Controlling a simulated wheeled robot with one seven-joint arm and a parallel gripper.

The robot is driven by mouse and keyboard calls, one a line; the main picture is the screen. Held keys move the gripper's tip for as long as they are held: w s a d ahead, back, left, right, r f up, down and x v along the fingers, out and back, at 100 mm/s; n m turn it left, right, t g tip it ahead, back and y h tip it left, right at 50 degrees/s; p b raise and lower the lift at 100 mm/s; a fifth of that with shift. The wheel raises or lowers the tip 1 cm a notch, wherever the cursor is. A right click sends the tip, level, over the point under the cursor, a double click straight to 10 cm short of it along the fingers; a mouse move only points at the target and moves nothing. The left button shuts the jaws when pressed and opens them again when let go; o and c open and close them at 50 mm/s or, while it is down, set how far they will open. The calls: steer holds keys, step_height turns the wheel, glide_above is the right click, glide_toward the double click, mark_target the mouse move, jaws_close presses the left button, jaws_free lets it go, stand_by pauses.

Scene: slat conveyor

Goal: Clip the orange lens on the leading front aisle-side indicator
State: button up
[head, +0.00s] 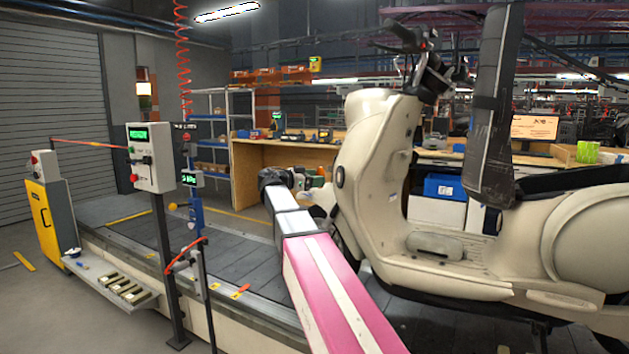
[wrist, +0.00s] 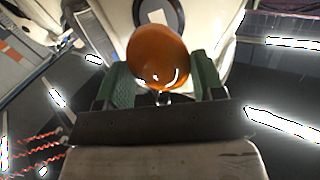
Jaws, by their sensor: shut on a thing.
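The orange lens (wrist: 157,57) is round and glossy, held between the two green finger pads of my gripper (wrist: 160,80) in the wrist view. My gripper is shut on it. Beyond the lens, a dark-rimmed oval seat (wrist: 178,14) shows on the cream front bodywork, partly hidden by the lens; I cannot tell whether they touch. In the head view, the cream scooter (head: 375,150) stands on the line, and my gripper (head: 314,184) is at its front end. The lens is not clear there, and the front indicator is hidden from that side.
The slat conveyor (head: 235,262) runs under the scooter. A control box (head: 151,157) on a post and a shelf with several small parts (head: 122,287) stand at its near side. A dark padded column (head: 492,110) hangs by the seat. A wooden bench (head: 262,160) is behind.

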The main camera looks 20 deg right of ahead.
mark_target(339, 177)
steer(key=shift+w+d+f, duration=0.1)
steer(key=shift+w+d, duration=0.1)
steer(key=shift+d, duration=0.9)
steer(key=shift+w+d, duration=0.15)
steer(key=shift+d, duration=0.9)
steer(key=shift+w+d+f, duration=0.1)
steer(key=shift+w+d, duration=0.1)
steer(key=shift+d, duration=0.9)
steer(key=shift+d, duration=0.25)
steer(key=o, duration=1)
steer(key=a, duration=0.3)
steer(key=s+a, duration=0.1)
steer(key=a, duration=0.6)
steer(key=shift+s+a+r, duration=0.15)
steer(key=shift+s+a, duration=0.2)
